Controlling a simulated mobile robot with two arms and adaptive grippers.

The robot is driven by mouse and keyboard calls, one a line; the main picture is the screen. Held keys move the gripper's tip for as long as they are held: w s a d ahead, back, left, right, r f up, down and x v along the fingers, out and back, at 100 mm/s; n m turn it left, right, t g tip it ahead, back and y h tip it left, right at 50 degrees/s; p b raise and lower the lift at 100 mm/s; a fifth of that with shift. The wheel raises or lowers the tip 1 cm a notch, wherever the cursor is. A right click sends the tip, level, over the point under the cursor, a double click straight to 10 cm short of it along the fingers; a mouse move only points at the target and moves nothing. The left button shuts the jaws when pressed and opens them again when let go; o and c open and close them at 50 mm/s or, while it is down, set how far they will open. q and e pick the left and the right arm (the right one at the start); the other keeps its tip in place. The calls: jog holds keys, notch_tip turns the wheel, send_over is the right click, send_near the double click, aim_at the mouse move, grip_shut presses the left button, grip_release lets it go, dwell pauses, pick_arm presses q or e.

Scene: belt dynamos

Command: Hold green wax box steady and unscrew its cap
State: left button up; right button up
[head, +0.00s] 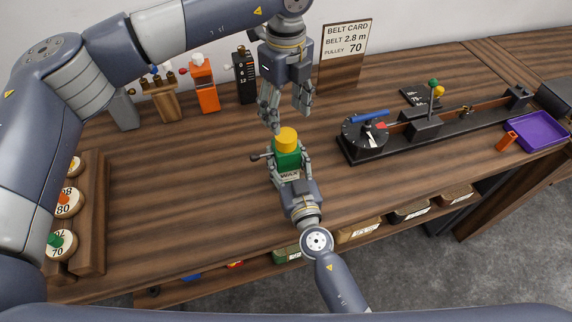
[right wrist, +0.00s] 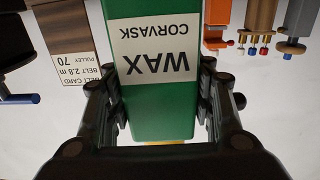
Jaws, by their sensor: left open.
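The green wax box (head: 288,160) has a white label reading WAX and a yellow cap (head: 286,139) on top. It is near the middle of the bench in the head view; I cannot tell whether its base touches the bench. My right gripper (head: 290,166) has its fingers against both sides of the box. In the right wrist view the box (right wrist: 160,105) is upside down between the fingers, with a sliver of yellow at the lower edge. My left gripper (head: 288,119) is open and empty, pointing down just above the cap, its fingers apart from it.
A black belt rig (head: 425,128) stands to the right, with a purple tray (head: 537,130) beyond it. An orange holder (head: 204,86) and a black block (head: 244,76) stand at the back. A pulley rack (head: 92,215) is at left.

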aim_at(286, 135)
grip_shut()
pick_arm(q)
jog(key=m, duration=0.4)
jog(key=shift+m, duration=0.3)
jog(key=m, duration=1.5)
jog(key=shift+m, duration=0.3)
jog(key=m, duration=0.4)
jog(key=shift+m, duration=0.3)
jog(key=m, duration=0.4)
jog(key=shift+m, duration=0.4)
jog(key=m, duration=0.4)
jog(key=shift+m, duration=0.3)
jog(key=m, duration=0.5)
jog(key=shift+m, duration=0.4)
jog(key=shift+f+m, duration=0.25)
jog(key=shift+m, duration=0.05)
notch_tip(286, 135, down, 8)
jog(key=shift+r, duration=0.2)
